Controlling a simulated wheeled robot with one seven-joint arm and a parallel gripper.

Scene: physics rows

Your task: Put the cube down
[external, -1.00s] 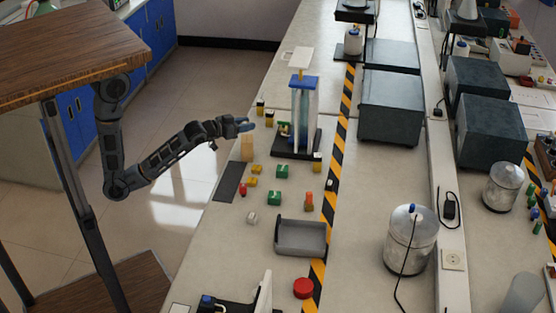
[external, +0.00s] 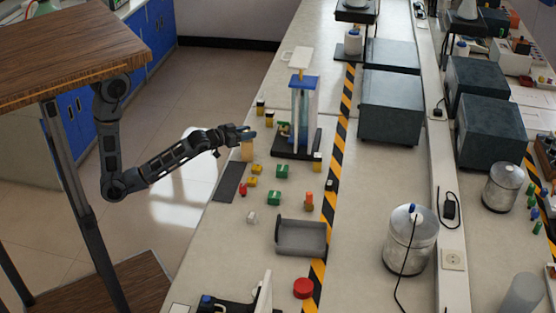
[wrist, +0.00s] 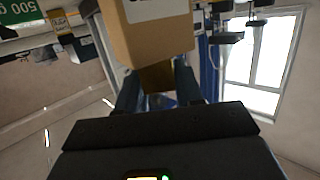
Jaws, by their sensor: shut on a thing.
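A dark mat (external: 230,182) lies nearby, with small yellow and green blocks, including a green block (external: 281,171). A stand with a blue top (external: 304,82) rises to the right. A grey tray (external: 301,252) sits nearer the camera.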

